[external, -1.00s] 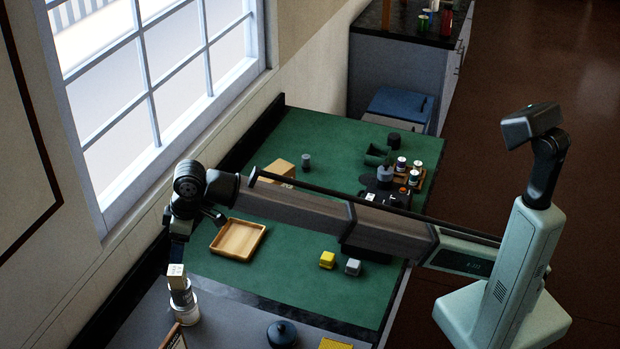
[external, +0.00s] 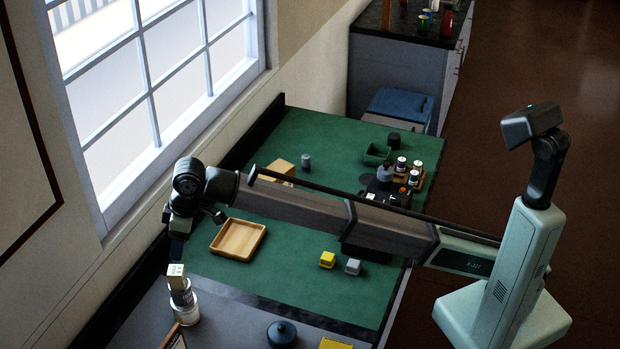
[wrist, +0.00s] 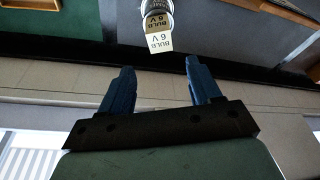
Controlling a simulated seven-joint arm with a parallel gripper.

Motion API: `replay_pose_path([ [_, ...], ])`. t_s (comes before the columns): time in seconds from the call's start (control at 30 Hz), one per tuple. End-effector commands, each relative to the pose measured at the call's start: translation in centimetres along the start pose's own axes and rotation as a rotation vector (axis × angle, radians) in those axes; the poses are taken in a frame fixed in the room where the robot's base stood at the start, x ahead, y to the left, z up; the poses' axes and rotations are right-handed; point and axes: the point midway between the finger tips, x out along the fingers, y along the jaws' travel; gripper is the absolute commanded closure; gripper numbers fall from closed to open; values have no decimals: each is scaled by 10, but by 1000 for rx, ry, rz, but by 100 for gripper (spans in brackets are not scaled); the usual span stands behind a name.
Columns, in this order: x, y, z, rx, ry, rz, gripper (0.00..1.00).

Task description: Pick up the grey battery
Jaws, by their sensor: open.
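A small grey block (external: 353,267) sits on the green table top, just right of a yellow block (external: 327,260). It may be the grey battery, but it is too small to tell. A grey upright cylinder (external: 306,162) stands farther back. My gripper (wrist: 160,72) is open and empty in the wrist view, with its two blue fingers apart. In the external view it hangs at the table's left edge by the window wall, far left of the grey block. Neither grey thing shows clearly in the wrist view.
A stack of a can and boxes marked "BULB 6V" (wrist: 158,38) stands just beyond my fingertips. A wooden tray (external: 238,239) lies on the green table (external: 290,262). Several jars and a cardboard box (external: 281,169) stand farther back. Green surface around the blocks is clear.

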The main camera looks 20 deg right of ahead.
Motion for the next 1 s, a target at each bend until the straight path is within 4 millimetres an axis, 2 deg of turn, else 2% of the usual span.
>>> replay_pose_path([
  [0.17, -40, 0, -14, 0, 3, 0, 37],
  [0.2, -46, 5, -13, 7, 6, 3, 37],
  [0.37, -38, 67, 1, 98, 71, 50, 37],
  [0.57, -37, 154, 20, 224, 170, 122, 37],
  [0.67, -39, 210, 37, 303, 234, 171, 37],
  [0.8, -46, 288, 68, 412, 330, 250, 37],
  [1.0, -61, 390, 123, 552, 464, 367, 37],
])
